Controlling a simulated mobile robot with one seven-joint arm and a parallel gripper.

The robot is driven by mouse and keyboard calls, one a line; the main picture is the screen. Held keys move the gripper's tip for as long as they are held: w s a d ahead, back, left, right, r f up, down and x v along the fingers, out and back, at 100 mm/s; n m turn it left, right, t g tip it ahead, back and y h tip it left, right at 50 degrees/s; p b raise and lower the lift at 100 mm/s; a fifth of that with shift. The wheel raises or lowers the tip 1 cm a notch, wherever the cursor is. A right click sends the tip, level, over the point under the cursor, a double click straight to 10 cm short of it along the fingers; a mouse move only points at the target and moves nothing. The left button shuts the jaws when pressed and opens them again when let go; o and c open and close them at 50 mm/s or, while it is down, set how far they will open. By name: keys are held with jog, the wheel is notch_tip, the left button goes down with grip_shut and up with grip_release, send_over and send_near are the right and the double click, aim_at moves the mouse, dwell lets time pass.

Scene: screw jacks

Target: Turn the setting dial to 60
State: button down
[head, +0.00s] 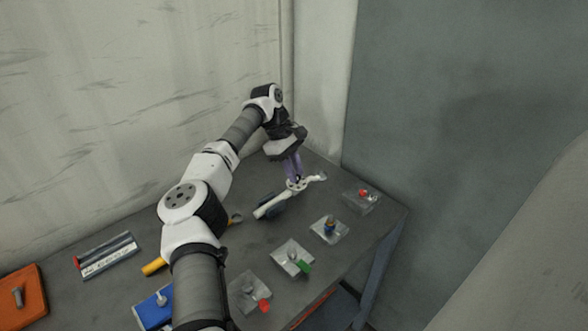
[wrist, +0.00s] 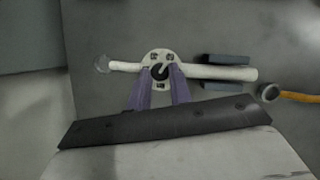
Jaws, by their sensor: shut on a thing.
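A white wrench-like tool (head: 268,205) lies near the far right of the table, its long handle to the left and a short curved end to the right in the head view. In the wrist view the tool (wrist: 222,73) runs across the picture. The small dark setting dial (wrist: 160,71) sits on its round white head, with a pale pointer mark; its numbers are too small to read. My gripper (wrist: 160,80) has its purple fingers on either side of the dial, shut on it. In the head view my gripper (head: 294,178) points down at the tool's head, and the dial is hidden.
Dark blue blocks (wrist: 225,58) flank the handle. Clear plates with small parts (head: 330,228) line the right front edge. A yellow-handled tool (head: 155,265), a grey tray (head: 106,255), a blue block (head: 153,309) and an orange block (head: 22,297) lie left. Walls stand behind and right.

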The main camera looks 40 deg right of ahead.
jog(key=c, duration=1.3)
grip_release()
jog(key=shift+o, duration=0.2)
jog(key=p+v, duration=0.7)
jog(key=v, duration=0.7)
jog(key=shift+s+p, duration=0.15)
jog(key=shift+p, duration=0.15)
